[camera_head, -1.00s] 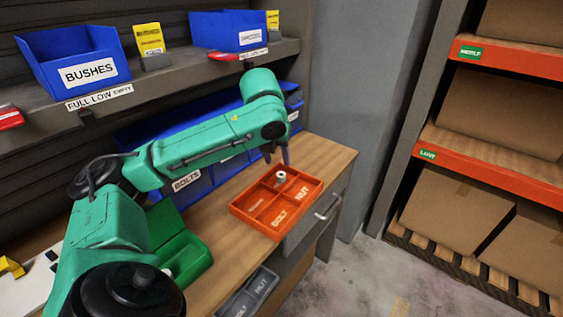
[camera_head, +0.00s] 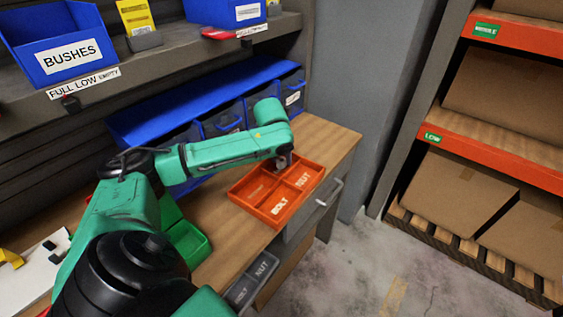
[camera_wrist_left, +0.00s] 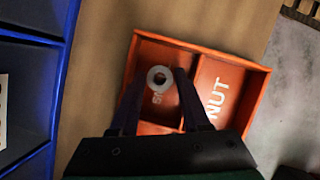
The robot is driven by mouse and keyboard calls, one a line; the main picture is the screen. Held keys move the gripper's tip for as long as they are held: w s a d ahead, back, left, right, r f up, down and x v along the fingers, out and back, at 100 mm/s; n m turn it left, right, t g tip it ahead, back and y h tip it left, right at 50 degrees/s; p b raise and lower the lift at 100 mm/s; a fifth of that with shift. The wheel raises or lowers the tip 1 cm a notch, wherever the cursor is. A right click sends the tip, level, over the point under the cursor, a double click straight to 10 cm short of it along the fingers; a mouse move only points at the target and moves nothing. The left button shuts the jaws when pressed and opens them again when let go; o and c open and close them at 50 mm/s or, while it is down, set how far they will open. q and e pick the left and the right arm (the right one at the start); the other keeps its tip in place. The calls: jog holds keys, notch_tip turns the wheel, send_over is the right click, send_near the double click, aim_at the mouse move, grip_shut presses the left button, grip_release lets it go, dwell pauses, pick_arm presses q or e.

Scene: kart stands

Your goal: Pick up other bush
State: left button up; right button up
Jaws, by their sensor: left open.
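The orange divided tray (camera_head: 252,211) sits on the wooden bench; its rim also shows in the left wrist view (camera_wrist_left: 232,63). A pale ring-shaped bush (camera_wrist_left: 161,78) is in the tray compartment beside the one marked NUT. My left gripper (camera_head: 283,161) is over the back part of the tray and hides the bush in the head view. In the left wrist view its two dark fingers (camera_wrist_left: 160,88) are open, one on each side of the bush. I cannot tell whether they touch it. My right gripper is not in view.
Blue bins (camera_head: 222,122) line the back of the bench. A blue BUSHES bin (camera_head: 68,56) stands on the shelf above. A green bin (camera_head: 187,243) lies left of the tray. Bare bench (camera_head: 331,139) shows behind the tray, and a grey wall is to the right.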

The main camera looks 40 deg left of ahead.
pick_arm(q)
jog(key=shift+a, duration=0.1)
grip_shut()
jog(key=shift+r, duration=0.15)
